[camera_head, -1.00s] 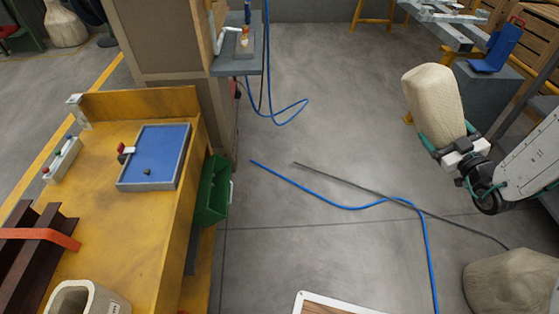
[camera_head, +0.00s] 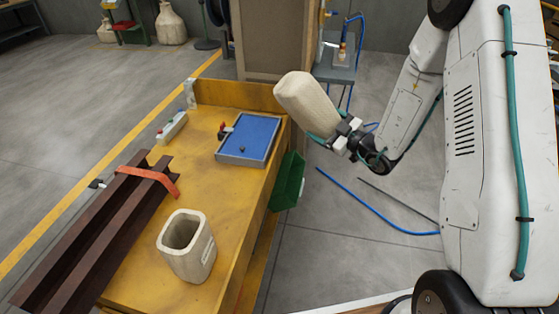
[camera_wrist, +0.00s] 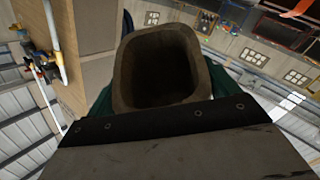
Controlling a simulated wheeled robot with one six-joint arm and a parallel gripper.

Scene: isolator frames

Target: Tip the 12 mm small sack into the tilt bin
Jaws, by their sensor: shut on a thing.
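A beige small sack (camera_head: 305,103) is held in my gripper (camera_head: 340,134) by its lower part, leaning to the upper left. In the wrist view the sack's open mouth (camera_wrist: 118,75) faces the camera, with a dark inside whose contents I cannot make out. My gripper is shut on it, right of the yellow bench. A green bin (camera_head: 288,180), likely the tilt bin, hangs on the bench's right side, below and left of the held sack. A second open beige sack (camera_head: 196,262) with a label stands upright at the bench's front. No size marking is readable.
The yellow bench (camera_head: 130,275) carries a blue tray (camera_head: 255,130), dark steel beams (camera_head: 75,250) with an orange strap, and a button box (camera_head: 172,127). A cabinet (camera_head: 270,40) stands behind. Hoses (camera_head: 365,210) lie on the open floor at the right.

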